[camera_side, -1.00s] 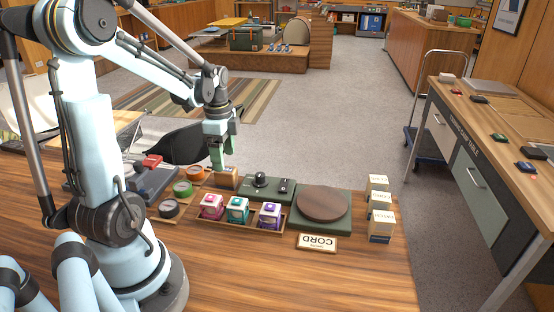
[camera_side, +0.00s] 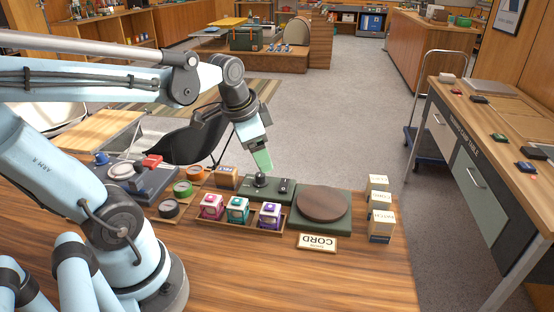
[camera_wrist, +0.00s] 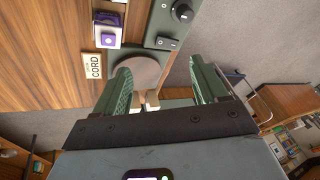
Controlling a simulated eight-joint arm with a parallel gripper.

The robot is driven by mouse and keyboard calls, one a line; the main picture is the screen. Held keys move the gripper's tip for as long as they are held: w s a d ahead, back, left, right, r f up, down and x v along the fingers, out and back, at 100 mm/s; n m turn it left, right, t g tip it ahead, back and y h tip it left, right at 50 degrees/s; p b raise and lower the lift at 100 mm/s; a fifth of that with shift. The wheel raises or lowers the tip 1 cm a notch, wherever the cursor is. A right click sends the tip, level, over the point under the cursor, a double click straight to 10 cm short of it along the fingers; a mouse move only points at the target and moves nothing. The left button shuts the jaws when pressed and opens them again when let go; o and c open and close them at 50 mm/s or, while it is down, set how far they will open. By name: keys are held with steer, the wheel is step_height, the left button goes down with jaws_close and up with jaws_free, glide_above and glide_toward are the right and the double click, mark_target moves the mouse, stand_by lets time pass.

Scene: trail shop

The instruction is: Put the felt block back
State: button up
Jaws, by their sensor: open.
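A brown block with a small mark on its front (camera_side: 227,177) stands at the back of the wooden counter, beside the spools; I cannot tell for sure that it is the felt block. My gripper (camera_side: 262,162) is tilted, with its green fingers just above the black knob (camera_side: 260,180) on a dark green base. It looks to the right of the brown block and apart from it. In the wrist view my gripper (camera_wrist: 161,66) is open, with no held object visible. A round wooden disc (camera_wrist: 140,70) and pale blocks (camera_wrist: 152,99) show beyond the fingers.
A tray holds three cubes, pink (camera_side: 212,206), teal (camera_side: 237,209) and purple (camera_side: 270,215). A CORD sign (camera_side: 317,242) stands before the round wooden disc (camera_side: 323,204). Pale labelled boxes (camera_side: 381,222) line the right edge. The front counter is clear.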

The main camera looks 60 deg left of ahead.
steer(key=d+n+t+h, duration=0.1)
steer(key=d+n+t, duration=0.2)
steer(key=d, duration=0.5)
steer(key=shift+s+d+f+n, duration=0.2)
steer(key=shift+s+f+n, duration=0.2)
stand_by(0.6)
